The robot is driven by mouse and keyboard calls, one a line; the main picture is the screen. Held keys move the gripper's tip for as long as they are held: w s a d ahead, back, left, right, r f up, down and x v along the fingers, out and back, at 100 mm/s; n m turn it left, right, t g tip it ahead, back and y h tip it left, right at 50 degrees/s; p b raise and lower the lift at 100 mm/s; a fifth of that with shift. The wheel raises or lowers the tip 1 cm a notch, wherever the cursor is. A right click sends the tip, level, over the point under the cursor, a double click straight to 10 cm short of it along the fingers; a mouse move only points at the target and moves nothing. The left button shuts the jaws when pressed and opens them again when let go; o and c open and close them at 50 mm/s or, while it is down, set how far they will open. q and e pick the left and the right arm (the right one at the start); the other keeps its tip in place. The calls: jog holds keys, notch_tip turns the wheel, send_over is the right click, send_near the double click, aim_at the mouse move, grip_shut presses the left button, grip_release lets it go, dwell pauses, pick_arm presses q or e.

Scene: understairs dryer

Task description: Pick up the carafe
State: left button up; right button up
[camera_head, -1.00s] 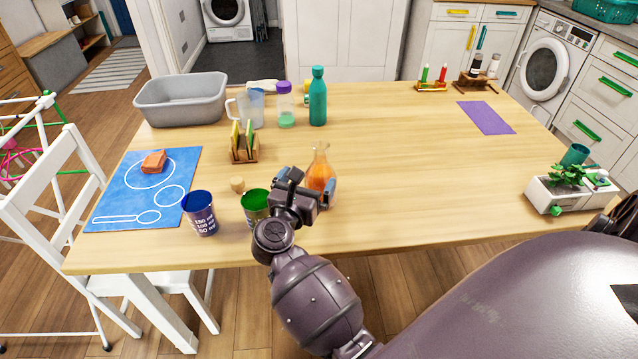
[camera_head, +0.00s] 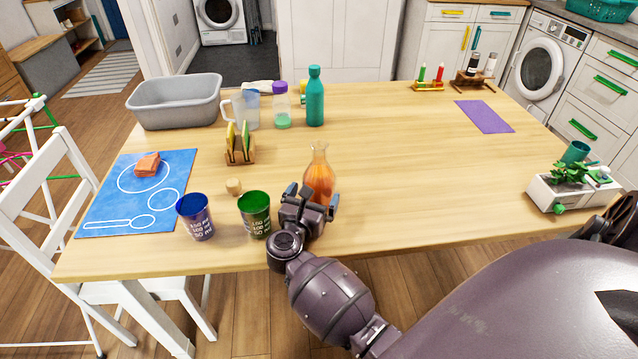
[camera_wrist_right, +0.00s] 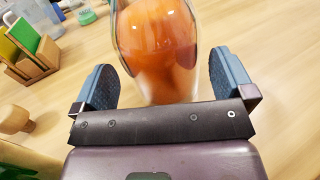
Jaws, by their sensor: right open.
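The carafe (camera_head: 319,172) is clear glass with a narrow neck and orange liquid inside. It stands upright on the wooden table, near its front edge. My right gripper (camera_head: 311,198) is low in front of it, with its fingers toward it. In the right wrist view the carafe (camera_wrist_right: 158,45) sits between and just beyond the two open fingers of the right gripper (camera_wrist_right: 165,78), with a gap to each finger. Its top is out of that view. My left gripper is not in view.
A green cup (camera_head: 255,214) stands close left of my right gripper, with a blue cup (camera_head: 195,217) further left. A cork stopper (camera_head: 233,187) and a wooden holder (camera_head: 240,158) lie behind them. The table right of the carafe is clear.

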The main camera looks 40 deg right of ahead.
aim_at(318, 186)
jog(key=x, duration=0.2)
jog(key=shift+w+d, duration=0.15)
jog(key=shift+d, duration=0.1)
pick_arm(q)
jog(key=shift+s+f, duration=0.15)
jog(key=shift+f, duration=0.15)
pick_arm(e)
jog(key=shift+w+d, duration=0.25)
jog(key=shift+d, duration=0.15)
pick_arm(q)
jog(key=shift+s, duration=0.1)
pick_arm(e)
jog(key=c, duration=1.1)
jog(key=shift+r, duration=0.1)
jog(key=shift+c, duration=0.5)
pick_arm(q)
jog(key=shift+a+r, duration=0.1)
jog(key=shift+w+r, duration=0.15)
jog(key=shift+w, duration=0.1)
